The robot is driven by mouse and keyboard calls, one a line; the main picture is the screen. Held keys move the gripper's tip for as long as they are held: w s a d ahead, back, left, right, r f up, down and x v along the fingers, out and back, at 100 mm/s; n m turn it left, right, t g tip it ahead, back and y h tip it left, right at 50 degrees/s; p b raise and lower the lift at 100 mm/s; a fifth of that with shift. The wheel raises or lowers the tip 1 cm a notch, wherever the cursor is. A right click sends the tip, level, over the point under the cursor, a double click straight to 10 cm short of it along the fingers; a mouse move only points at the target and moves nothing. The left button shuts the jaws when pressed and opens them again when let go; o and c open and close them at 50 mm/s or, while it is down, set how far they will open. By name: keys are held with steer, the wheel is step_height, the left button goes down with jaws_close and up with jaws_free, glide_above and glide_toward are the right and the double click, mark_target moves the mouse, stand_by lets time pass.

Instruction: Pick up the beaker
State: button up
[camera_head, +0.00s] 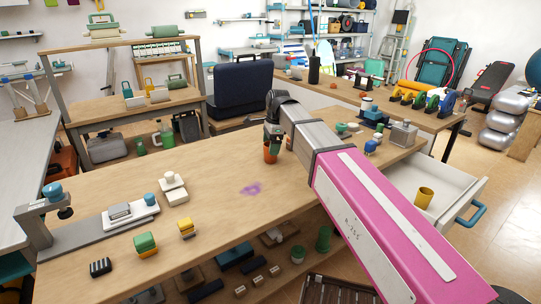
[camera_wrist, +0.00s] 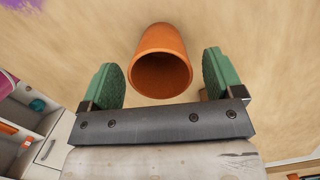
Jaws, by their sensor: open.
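The beaker is a plain orange cup (camera_wrist: 162,45) on the wooden tabletop. In the wrist view its dark open mouth faces my camera, and its body lies between my fingers. My gripper (camera_wrist: 158,72) is open, with one green-padded finger on each side of the beaker and a visible gap on both sides. In the head view my gripper (camera_head: 272,136) is low over the table's middle, right at the beaker (camera_head: 270,155), and hides its upper part.
The wooden workbench (camera_head: 215,220) has a purple stain (camera_head: 252,188) left of the beaker. Small blocks (camera_head: 145,242) and a clamp-like stand (camera_head: 45,205) are at the left. Bottles and a metal can (camera_head: 403,134) stand at the right. An open drawer (camera_head: 458,190) holds a yellow mug (camera_head: 424,198).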

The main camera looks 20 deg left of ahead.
steer(key=shift+s+a+f, duration=0.1)
steer(key=shift+a+f, duration=0.1)
steer(key=shift+f, duration=1.25)
steer(key=c, duration=1)
steer(key=shift+r, duration=0.15)
